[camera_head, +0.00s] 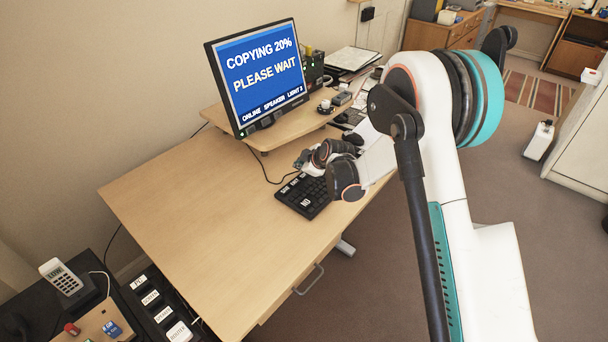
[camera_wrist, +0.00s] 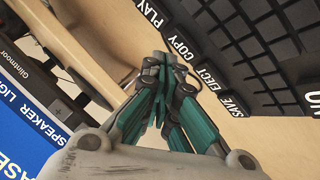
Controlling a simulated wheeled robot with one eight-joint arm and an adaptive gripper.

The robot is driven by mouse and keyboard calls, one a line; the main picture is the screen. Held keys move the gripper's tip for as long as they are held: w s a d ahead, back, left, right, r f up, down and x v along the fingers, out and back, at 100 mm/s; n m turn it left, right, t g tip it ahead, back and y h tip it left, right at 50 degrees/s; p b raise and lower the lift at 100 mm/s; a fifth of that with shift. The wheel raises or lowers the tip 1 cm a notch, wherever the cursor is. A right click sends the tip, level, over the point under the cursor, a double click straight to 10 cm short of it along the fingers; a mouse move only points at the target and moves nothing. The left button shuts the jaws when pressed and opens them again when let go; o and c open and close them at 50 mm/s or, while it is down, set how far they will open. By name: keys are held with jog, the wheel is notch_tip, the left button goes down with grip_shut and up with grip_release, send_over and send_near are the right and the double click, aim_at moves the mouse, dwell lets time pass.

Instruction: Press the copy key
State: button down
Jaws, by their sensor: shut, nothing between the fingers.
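The black keypad (camera_head: 303,198) lies on the desk, partly hidden behind my arm in the head view. In the wrist view its COPY key (camera_wrist: 184,48) shows between the PLAY key (camera_wrist: 150,13) and the EJECT key (camera_wrist: 209,77). My gripper (camera_wrist: 170,62) is shut and empty, with its fingertips close to the COPY key's edge. I cannot tell whether they touch it. In the head view my gripper (camera_head: 304,160) is over the keypad's far end. The monitor (camera_head: 258,75) reads "COPYING 20% PLEASE WAIT" on blue.
The monitor stands on a raised wooden shelf (camera_head: 290,118) behind the keypad, with small devices beside it. The desk (camera_head: 200,205) left of the keypad is clear. A phone (camera_head: 60,277) and labelled black boxes (camera_head: 160,310) are at lower left. A cable runs near the keypad.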

aim_at(302, 176)
jog(key=shift+r, duration=0.1)
jog(key=shift+r+p, duration=1.3)
jog(key=shift+r, duration=1.1)
